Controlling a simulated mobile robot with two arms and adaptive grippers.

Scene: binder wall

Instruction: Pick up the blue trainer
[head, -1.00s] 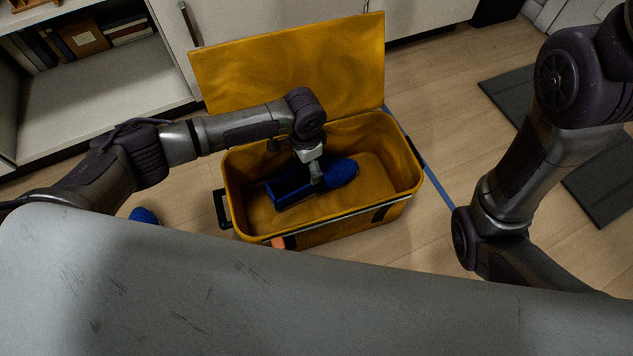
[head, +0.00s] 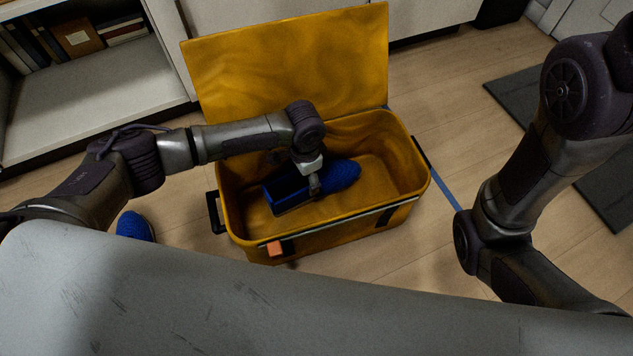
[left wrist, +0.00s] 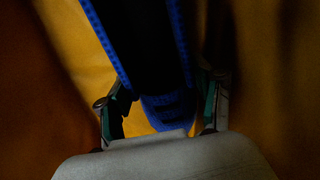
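A blue trainer (head: 342,174) with a dark opening is inside the yellow box (head: 402,165). My left gripper (head: 314,184) reaches down over it from the left. In the left wrist view the trainer (left wrist: 168,108) lies between the two fingers (left wrist: 163,105), which appear to press on its sides. Their tips are partly hidden and dark. I cannot tell whether the trainer is clear of the box floor. Another blue shoe (head: 135,226) is on the floor left of the box, partly hidden by the grey surface. My right gripper is out of view.
The box lid (head: 290,62) stands open at the back. A grey surface (head: 250,300) fills the front. A shelf with books (head: 78,35) is at upper left, and dark mats (head: 530,95) lie at right.

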